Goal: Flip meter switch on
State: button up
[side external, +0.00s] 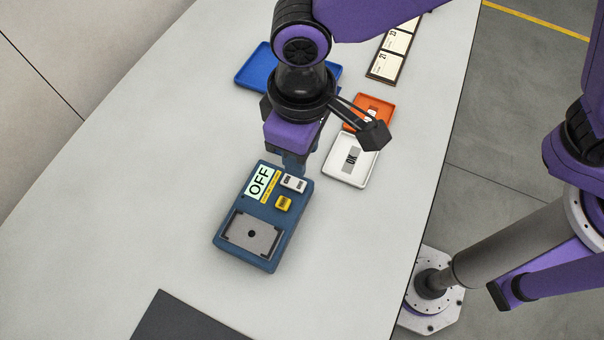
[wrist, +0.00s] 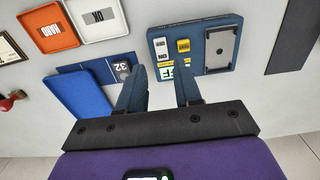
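The meter (side external: 225,238) is a dark blue box lying on the table. Its display (side external: 262,184) reads OFF. Beside the display are a white switch (side external: 293,183) and a yellow switch (side external: 283,203), and a grey plate (side external: 250,234) fills the near end. My gripper (side external: 292,165) points down at the meter's far edge and hides part of it. In the wrist view the two fingers stand apart with nothing between them, so my gripper (wrist: 158,76) is open. The meter (wrist: 194,22) lies past the right finger, which partly covers its display (wrist: 168,73). Fingertip contact cannot be told.
A white tray (side external: 370,176) marked OK and an orange tray (side external: 388,104) lie right of my gripper. A blue tray (side external: 249,72) lies behind it, with a dark piece marked 32 (wrist: 122,72) near it. A dark mat (side external: 180,322) is in front. The table's left side is clear.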

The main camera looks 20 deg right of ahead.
aim_at(302, 186)
notch_tip(302, 186, down, 10)
jog(key=shift+r, duration=0.25)
